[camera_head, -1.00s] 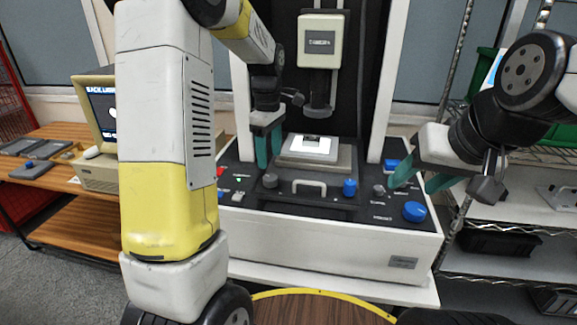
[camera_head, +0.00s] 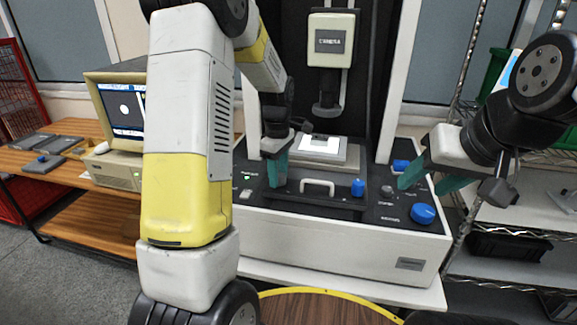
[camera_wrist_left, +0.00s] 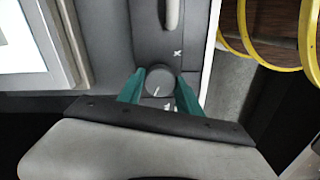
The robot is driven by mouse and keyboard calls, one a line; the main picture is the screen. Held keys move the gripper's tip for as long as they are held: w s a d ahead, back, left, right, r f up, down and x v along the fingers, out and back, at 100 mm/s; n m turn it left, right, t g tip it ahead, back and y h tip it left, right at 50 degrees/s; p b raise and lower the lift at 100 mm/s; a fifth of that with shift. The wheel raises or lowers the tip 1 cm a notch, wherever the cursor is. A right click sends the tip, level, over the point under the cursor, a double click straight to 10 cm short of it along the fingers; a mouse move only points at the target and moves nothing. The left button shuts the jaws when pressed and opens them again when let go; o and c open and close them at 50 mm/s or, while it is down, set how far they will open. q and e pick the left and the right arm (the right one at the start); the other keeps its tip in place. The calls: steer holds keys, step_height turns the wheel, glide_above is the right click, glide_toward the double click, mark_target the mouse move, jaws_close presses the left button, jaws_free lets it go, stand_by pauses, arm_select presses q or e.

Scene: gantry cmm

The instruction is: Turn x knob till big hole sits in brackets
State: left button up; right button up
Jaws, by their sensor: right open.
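The grey x knob (camera_wrist_left: 160,82) shows in the left wrist view, with an X mark beside it and a pale pointer line on its face. My left gripper (camera_wrist_left: 160,80) has one teal finger on each side of the knob. The fingers are apart, with the knob between them; firm contact is not clear. In the head view my left gripper (camera_head: 277,170) is down at the panel and hides the knob. The monitor (camera_head: 124,108) shows a white round spot on a dark field; brackets are too small to make out. My right gripper (camera_head: 425,180) is open and empty above the panel's right side.
The machine's front panel carries a white handle (camera_head: 317,184), a small blue knob (camera_head: 358,187), a grey knob (camera_head: 387,191) and a large blue knob (camera_head: 423,213). A bright stage (camera_head: 322,147) lies behind. A wooden bench (camera_head: 100,180) stands left.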

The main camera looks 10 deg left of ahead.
arm_select(q)
jaws_close()
steer(key=m, duration=0.5)
steer(key=shift+m, duration=0.3)
steer(key=m, duration=1.1)
steer(key=shift+m, duration=0.4)
steer(key=m, duration=0.6)
steer(key=shift+m, duration=0.3)
